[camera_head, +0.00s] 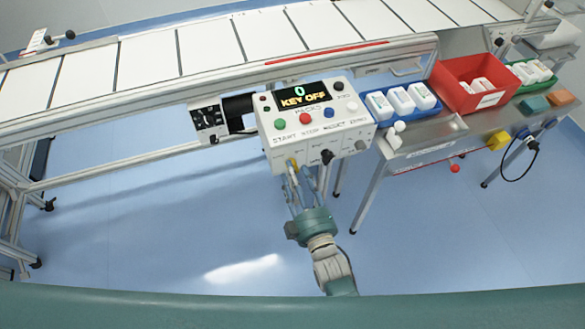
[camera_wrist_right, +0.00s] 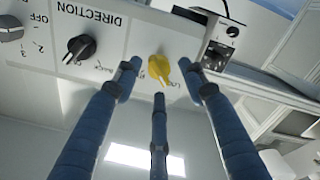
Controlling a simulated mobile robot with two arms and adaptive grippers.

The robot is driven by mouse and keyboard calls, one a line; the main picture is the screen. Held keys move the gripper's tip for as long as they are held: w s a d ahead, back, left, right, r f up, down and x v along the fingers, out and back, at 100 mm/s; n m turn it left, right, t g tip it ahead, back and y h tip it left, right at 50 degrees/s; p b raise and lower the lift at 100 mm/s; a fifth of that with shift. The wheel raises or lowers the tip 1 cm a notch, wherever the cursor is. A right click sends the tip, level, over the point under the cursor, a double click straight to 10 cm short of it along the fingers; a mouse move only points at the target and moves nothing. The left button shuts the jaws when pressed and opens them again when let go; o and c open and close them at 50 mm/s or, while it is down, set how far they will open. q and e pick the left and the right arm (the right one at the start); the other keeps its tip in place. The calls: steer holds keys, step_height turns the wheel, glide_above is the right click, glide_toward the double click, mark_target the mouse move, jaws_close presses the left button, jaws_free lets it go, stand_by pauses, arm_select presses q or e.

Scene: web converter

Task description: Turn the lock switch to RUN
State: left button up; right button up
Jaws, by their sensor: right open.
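The yellow lock switch (camera_wrist_right: 160,68) is a small knob on the front face of the white control box (camera_head: 310,118). In the head view the yellow knob (camera_head: 292,163) shows at the box's lower left. The box's display (camera_head: 303,95) reads "0 KEY OFF". My right gripper (camera_wrist_right: 158,80) is open, with its three blue fingers spread around the yellow knob. Two fingertips lie on either side of it and one lies below it in the wrist view; I cannot tell whether any touches. The small label beside the knob is partly covered and hard to read. My left gripper is not in view.
A black DIRECTION knob (camera_wrist_right: 81,47) sits close beside the yellow one, with a grey knob (camera_wrist_right: 10,28) farther along. START, STOP and other buttons are on the box's sloped top. A conveyor (camera_head: 150,60) runs behind. A side table holds a red bin (camera_head: 452,92).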

steer(key=shift+x, duration=1.1)
jaws_close()
